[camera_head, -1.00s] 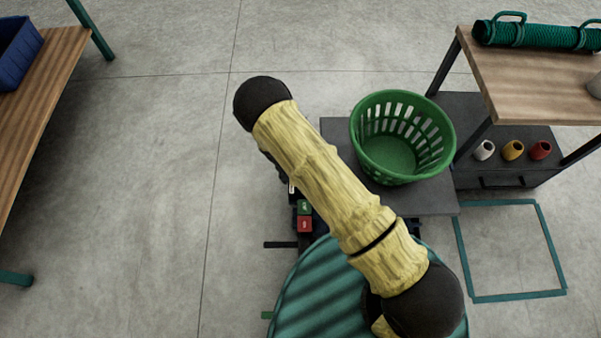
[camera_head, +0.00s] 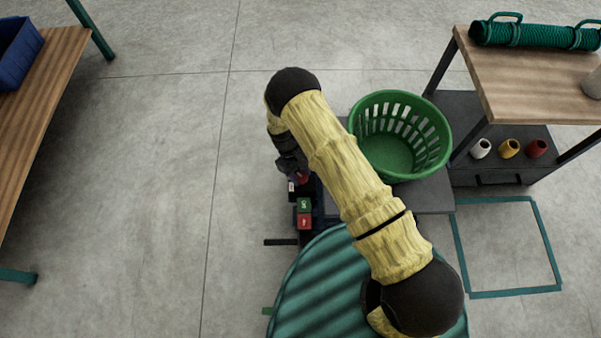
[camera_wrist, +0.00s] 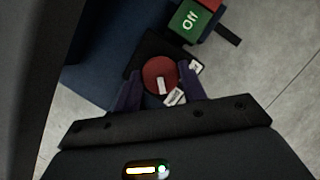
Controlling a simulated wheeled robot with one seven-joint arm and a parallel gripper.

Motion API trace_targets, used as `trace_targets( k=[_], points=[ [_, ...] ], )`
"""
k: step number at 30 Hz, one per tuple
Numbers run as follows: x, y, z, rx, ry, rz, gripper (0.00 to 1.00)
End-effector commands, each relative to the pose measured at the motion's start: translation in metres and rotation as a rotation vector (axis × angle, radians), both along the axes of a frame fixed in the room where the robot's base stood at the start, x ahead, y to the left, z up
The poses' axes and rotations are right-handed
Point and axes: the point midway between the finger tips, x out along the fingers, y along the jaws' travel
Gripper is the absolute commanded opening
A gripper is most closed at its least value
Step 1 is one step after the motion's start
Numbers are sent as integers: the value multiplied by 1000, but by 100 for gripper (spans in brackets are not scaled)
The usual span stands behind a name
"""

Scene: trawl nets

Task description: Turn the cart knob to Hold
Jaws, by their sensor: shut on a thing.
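The cart knob (camera_wrist: 158,74) is a round red cap with a white mark on it, seen from above in the wrist view. My gripper (camera_wrist: 160,80) has its two purple fingers on either side of the knob, shut on it. Two small white labels, one at the right (camera_wrist: 196,67) and one at the lower right (camera_wrist: 175,97), lie beside the knob; I cannot read them. A green block marked Off (camera_wrist: 188,19) is just beyond. In the head view my gripper (camera_head: 296,172) points down at the cart's left end, largely covering the knob.
On the cart, a green basket (camera_head: 445,150) stands on the grey platform (camera_head: 436,196), right of my arm. A red block (camera_head: 304,222) sits by the green one. A wooden table (camera_head: 540,80) is at the right and another (camera_head: 40,110) at the left. Floor between is clear.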

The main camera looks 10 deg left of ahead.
Motion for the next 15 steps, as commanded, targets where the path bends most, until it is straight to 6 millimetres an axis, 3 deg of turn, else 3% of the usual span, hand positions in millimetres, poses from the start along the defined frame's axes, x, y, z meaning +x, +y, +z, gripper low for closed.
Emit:
trace_targets(
  k=[11,12,15],
  points=[
    [0,0,0,2,-1,-9,18],
    [1,0,0,2,-1,-10,47],
    [0,0,0,2,0,-8,62]
  ],
)
